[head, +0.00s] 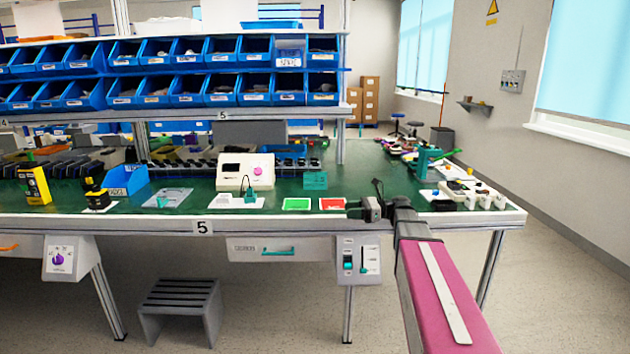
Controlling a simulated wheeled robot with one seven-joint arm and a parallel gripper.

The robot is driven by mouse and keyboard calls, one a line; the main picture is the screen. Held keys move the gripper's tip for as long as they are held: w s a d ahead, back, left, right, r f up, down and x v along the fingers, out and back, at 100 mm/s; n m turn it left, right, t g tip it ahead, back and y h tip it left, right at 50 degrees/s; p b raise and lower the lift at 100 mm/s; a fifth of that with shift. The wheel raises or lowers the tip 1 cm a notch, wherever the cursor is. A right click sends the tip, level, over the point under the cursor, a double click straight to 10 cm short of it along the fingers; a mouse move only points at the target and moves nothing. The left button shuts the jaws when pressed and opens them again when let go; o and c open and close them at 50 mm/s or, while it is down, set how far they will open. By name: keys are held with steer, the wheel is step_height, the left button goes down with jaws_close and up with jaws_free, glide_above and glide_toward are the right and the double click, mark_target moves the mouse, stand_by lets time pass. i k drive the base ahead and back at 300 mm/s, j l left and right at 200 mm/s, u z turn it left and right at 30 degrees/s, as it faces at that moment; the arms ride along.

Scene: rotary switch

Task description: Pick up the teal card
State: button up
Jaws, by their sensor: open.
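My pink arm reaches up from the lower right.
A green card (298,204) and a red card (332,204) lie along the front edge, the red one close to my gripper. The white box (245,171) stands left of the teal card. Blue bins (205,93) fill the shelves above. The bench right of the teal card looks fairly clear.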

mark_target(312, 180)
steer(key=i, duration=1.2)
